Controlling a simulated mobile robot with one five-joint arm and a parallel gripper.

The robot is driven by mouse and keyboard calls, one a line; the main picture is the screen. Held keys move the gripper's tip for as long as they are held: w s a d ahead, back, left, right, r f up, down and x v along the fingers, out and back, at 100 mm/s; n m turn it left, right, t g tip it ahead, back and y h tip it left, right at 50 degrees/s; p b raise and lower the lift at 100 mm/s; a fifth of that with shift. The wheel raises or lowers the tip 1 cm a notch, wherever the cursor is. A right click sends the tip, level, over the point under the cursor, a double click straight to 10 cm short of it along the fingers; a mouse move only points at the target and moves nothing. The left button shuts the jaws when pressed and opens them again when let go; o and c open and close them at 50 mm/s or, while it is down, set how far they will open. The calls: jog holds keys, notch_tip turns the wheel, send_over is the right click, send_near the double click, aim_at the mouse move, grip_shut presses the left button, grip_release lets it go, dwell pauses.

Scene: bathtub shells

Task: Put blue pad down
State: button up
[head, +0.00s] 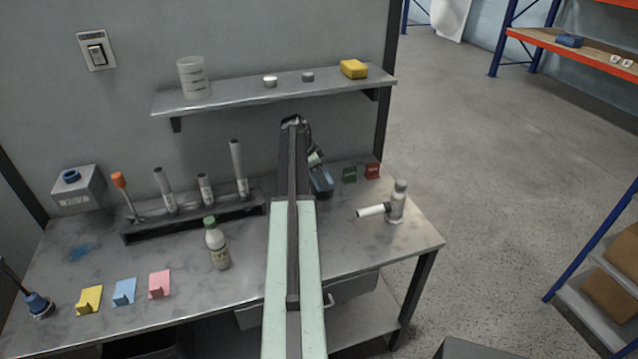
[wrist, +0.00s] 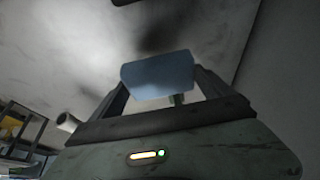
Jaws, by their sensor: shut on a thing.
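My gripper (wrist: 160,84) is shut on a blue pad (wrist: 157,70), which shows between its two fingers in the wrist view. In the head view the blue pad (head: 322,182) is partly hidden by my arm, over the back of the metal table (head: 190,291). I cannot tell whether the pad touches the tabletop. A green pad (head: 349,175) and a red pad (head: 372,171) stand just right of it. A yellow pad (head: 89,300), a light blue pad (head: 124,292) and a pink pad (head: 159,284) stand at the front left.
A metal fixture with a white tube (head: 397,203) stands at the right. A shelf (head: 240,95) overhangs the back. Tabletop in front of the fixture is clear.

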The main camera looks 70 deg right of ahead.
jog(key=shift+w+d, duration=0.35)
jog(key=shift+d, duration=0.25)
jog(key=f+b, duration=0.4)
jog(key=shift+w+d, duration=0.15)
jog(key=shift+d, duration=0.15)
jog(key=shift+r, duration=0.2)
jog(key=shift+f, duration=0.25)
jog(key=o, duration=0.9)
jog(key=shift+r, duration=0.1)
jog(key=shift+r, duration=0.1)
